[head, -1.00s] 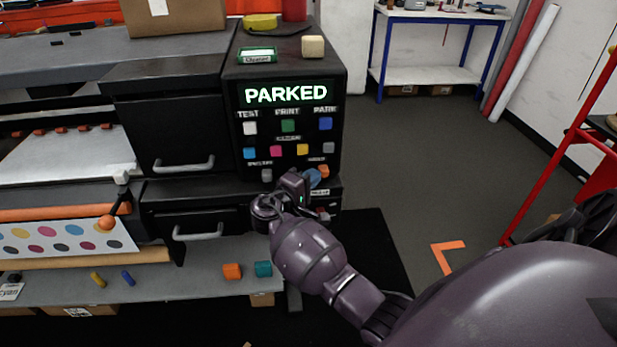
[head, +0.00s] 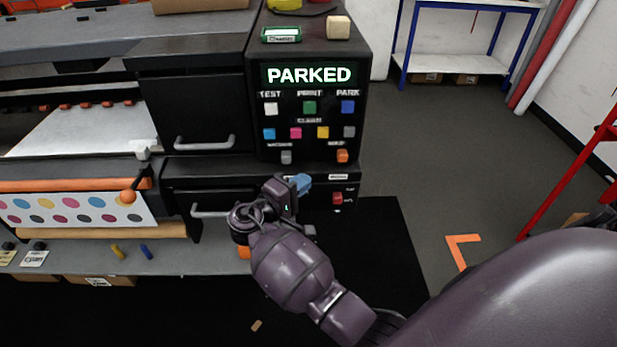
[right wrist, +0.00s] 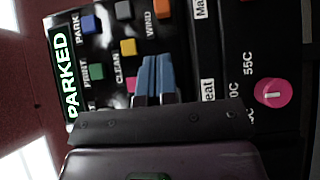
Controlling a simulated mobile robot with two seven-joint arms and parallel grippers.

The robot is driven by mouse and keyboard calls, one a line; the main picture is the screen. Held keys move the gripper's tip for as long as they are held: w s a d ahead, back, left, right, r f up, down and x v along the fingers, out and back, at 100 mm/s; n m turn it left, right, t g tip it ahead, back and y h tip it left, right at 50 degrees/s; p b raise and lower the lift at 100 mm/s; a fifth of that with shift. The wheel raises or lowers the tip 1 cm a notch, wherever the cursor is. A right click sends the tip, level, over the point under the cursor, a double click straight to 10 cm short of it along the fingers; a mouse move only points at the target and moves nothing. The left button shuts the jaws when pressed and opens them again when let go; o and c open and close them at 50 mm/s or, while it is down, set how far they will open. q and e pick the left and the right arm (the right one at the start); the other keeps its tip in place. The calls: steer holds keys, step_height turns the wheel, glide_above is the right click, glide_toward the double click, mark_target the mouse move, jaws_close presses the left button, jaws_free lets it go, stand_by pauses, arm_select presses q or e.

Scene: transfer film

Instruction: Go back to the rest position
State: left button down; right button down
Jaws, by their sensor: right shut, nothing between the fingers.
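My right gripper (head: 303,184) is in front of the lower part of the black printer control panel (head: 262,125), below the button rows. Its blue fingers also show in the right wrist view (right wrist: 155,78), close together with nothing between them. The panel display (head: 309,75) reads PARKED in lit letters, and it shows sideways in the right wrist view (right wrist: 66,75). I cannot tell from the views whether the fingertips touch the panel. My left gripper is not in view.
A pink round knob (right wrist: 272,94) shows in the right wrist view. A drawer handle (head: 215,212) sticks out to the left. Open floor (head: 440,170) lies to the right.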

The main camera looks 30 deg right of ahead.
steer(key=shift+w, duration=0.1)
stand_by(0.5)
steer(key=w+a+f+n+t+y, duration=0.2)
steer(key=w+a+t+y, duration=0.35)
steer(key=t+y, duration=0.2)
steer(key=s+a+f+t+y, duration=0.2)
steer(key=s+f+y, duration=0.25)
steer(key=y, duration=0.25)
steer(key=s+d+f+m+g+y, duration=0.1)
steer(key=s+f, duration=0.2)
steer(key=s, duration=0.6)
steer(key=s+d+f+m+g+y, duration=0.1)
steer(key=s+d+f, duration=0.1)
steer(key=s, duration=0.6)
steer(key=s+d+f+m+g+y, duration=0.1)
steer(key=s+f, duration=0.3)
steer(key=s, duration=0.5)
steer(key=shift+s+d+f+m, duration=0.15)
steer(key=shift+s+f+m, duration=0.1)
steer(key=shift+s+m, duration=0.15)
